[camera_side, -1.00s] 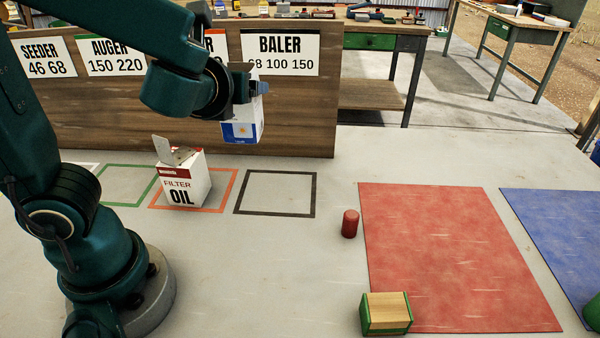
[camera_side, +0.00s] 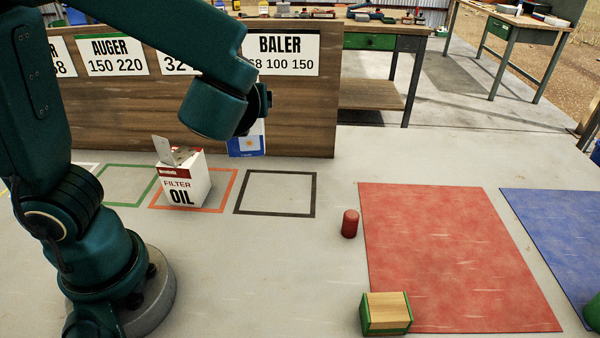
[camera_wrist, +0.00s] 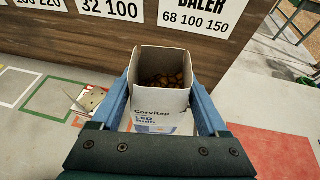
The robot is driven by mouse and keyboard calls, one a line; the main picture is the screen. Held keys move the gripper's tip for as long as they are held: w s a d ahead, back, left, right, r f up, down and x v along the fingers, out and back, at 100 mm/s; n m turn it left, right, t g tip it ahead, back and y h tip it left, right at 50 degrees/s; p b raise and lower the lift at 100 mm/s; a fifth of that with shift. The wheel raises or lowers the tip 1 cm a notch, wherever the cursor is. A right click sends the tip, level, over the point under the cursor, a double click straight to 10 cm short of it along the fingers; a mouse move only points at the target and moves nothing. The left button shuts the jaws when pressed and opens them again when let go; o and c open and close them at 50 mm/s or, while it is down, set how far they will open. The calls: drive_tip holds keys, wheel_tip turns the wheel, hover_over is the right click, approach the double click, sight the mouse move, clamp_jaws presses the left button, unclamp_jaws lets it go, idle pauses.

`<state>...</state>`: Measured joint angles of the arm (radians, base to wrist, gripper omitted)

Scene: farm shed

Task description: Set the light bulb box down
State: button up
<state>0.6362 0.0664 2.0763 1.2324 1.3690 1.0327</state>
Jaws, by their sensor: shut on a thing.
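The light bulb box (camera_side: 246,144) is a small white and blue carton, mostly hidden behind my arm in the side view. In the wrist view the box (camera_wrist: 160,118) is open at the top and holds small brown pieces. My gripper (camera_wrist: 162,100) is shut on it, with a blue finger on each side. The box is upright and held above the floor in front of the wooden board. The black square outline (camera_side: 275,194) on the floor is empty, below and to the right of the box in the side view.
A white oil filter box (camera_side: 184,182) with its flap up stands in the orange outline (camera_side: 228,188). The wooden board (camera_side: 310,110) with label signs rises behind. A red cylinder (camera_side: 350,224), a green and wood block (camera_side: 386,313) and a red mat (camera_side: 450,250) lie to the right.

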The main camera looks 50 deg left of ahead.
drive_tip(key=s+d+f+n+g+h, duration=0.2)
drive_tip(key=s+f+n+g+h, duration=0.15)
drive_tip(key=s+n+g, duration=0.5)
drive_tip(key=s+d+f+n+g+h, duration=0.15)
drive_tip(key=s+f+n+g, duration=0.3)
drive_tip(key=n+g, duration=0.7)
drive_tip(key=w+d+r+n+t+h, duration=0.2)
drive_tip(key=w+n+t+h, duration=0.1)
drive_tip(key=n+h, duration=0.6)
drive_tip(key=w+d+r+n+t+h, duration=0.3)
drive_tip(key=w+n+t+h, duration=0.1)
drive_tip(key=n+h, duration=0.55)
drive_tip(key=shift+s+d+f, duration=0.4)
drive_tip(key=shift+d+f, duration=1.4)
drive_tip(key=shift+f, duration=0.05)
drive_tip(key=shift+s+d+f, duration=0.35)
drive_tip(key=shift+d+f, duration=1.5)
drive_tip(key=shift+s+d+f, duration=0.4)
drive_tip(key=shift+d+f, duration=1.4)
drive_tip(key=shift+f, duration=0.05)
drive_tip(key=o, duration=1.2)
drive_tip(key=shift+o, duration=0.2)
